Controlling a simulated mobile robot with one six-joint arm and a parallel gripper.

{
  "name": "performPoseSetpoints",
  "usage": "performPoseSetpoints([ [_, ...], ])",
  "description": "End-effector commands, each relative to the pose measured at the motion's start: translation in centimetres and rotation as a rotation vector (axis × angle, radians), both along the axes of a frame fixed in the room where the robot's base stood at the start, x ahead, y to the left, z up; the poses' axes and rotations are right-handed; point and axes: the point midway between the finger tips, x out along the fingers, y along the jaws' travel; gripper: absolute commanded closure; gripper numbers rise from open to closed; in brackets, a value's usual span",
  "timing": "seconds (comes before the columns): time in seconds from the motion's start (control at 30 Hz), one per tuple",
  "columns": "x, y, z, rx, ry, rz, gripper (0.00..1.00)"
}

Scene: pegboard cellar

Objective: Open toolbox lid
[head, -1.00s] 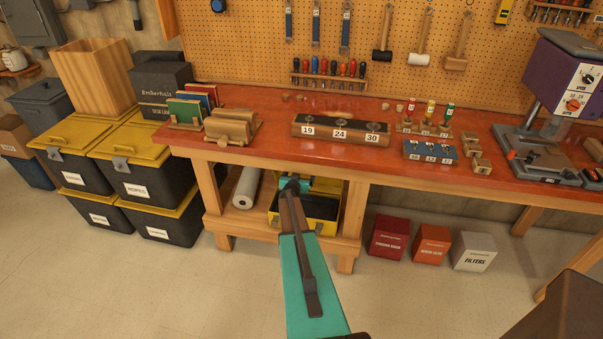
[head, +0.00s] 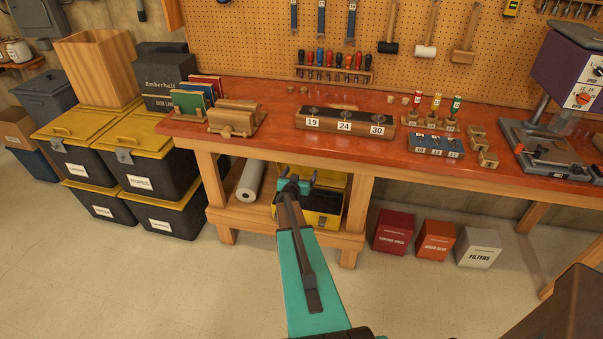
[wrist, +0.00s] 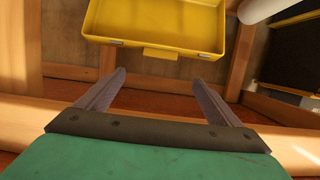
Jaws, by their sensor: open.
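The toolbox is yellow with a dark interior and sits on the low shelf under the workbench. Its yellow front (head: 322,222) and dark inside show in the head view. Its lid (head: 318,176) appears raised at the back, partly hidden by my gripper. In the wrist view the hollow inner face of the lid (wrist: 155,22) shows at the top, with a small tab on its near edge. My gripper (head: 299,175) is open and empty, in front of the toolbox. In the wrist view its two fingers (wrist: 157,82) are spread, apart from the lid.
A white roll (head: 250,182) lies left of the toolbox on the shelf (head: 255,226). Wooden legs (head: 357,215) and the red bench top (head: 270,150) frame the space. Red, orange and white boxes (head: 478,247) stand on the floor at right; black and yellow bins (head: 150,175) at left.

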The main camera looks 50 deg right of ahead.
Motion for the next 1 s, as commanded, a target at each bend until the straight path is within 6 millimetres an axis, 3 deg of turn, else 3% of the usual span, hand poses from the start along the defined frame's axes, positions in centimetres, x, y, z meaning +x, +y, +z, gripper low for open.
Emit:
performPoseSetpoints([
  [0.53, -0.4, 0.8, 0.3, 0.0, 0.0, 0.0, 0.12],
  [0.67, -0.2, 1.2, 0.1, 0.003, 0.001, 0.009, 0.34],
  [0.77, 0.6, 2.5, -0.4, 0.017, 0.004, 0.041, 0.51],
  [0.87, 2.1, 5.2, -1.6, 0.047, 0.014, 0.109, 0.68],
  [1.0, 4.9, 11.7, -4.2, 0.121, 0.043, 0.26, 0.92],
])
